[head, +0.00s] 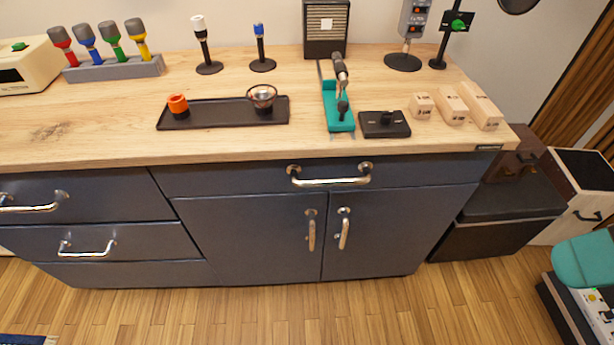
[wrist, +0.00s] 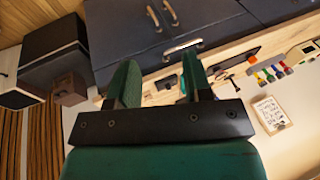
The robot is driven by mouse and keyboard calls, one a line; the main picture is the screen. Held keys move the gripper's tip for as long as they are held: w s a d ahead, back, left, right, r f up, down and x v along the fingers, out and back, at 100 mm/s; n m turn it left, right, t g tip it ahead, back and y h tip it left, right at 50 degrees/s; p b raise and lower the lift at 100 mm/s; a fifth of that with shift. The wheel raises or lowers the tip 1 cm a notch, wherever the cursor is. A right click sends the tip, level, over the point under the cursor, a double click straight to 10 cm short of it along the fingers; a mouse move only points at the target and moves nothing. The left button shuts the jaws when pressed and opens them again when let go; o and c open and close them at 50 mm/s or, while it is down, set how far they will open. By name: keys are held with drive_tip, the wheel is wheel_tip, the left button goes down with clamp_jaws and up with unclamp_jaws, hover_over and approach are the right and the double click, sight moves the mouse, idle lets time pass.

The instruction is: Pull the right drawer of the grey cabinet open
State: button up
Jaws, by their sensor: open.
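The grey cabinet (head: 255,240) stands under a light wooden worktop. Its right drawer (head: 225,180) is the wide one above two doors, and its front looks flush and shut. A silver bar handle (head: 330,181) sits on that front. In the wrist view the cabinet appears turned over at the top, with the drawer handle (wrist: 183,47) beyond the tip of the right finger. My gripper (wrist: 158,72) has two dark green fingers set apart, with nothing between them. It is away from the handle; the exact distance is unclear.
Two door handles (head: 327,231) are below the drawer, and other drawers with handles (head: 87,250) are at left. A black case (head: 495,220) stands right of the cabinet. The worktop (head: 100,145) holds microphones, a dark tray (head: 215,115) and wooden blocks. Floor in front is clear.

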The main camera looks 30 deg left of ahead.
drive_tip(key=w+a+f+m+t+y+b, duration=0.2)
drive_tip(key=w+a+f+m+b, duration=0.1)
drive_tip(key=a+f+b, duration=0.4)
drive_tip(key=w+a+f+m+t+y+b, duration=0.2)
drive_tip(key=w+a+f+m+y+b, duration=0.15)
drive_tip(key=f+b, duration=0.45)
drive_tip(key=m+t+y+b, duration=0.3)
drive_tip(key=m+t+b, duration=0.2)
drive_tip(key=m, duration=0.3)
approach(333, 184)
drive_tip(key=p+x, duration=1)
drive_tip(key=p, duration=0.3)
drive_tip(key=shift+a+f+p, duration=0.1)
drive_tip(key=shift+p, duration=0.3)
drive_tip(key=shift+w+a+f, duration=0.15)
drive_tip(key=shift+w+a, duration=0.15)
clamp_jaws()
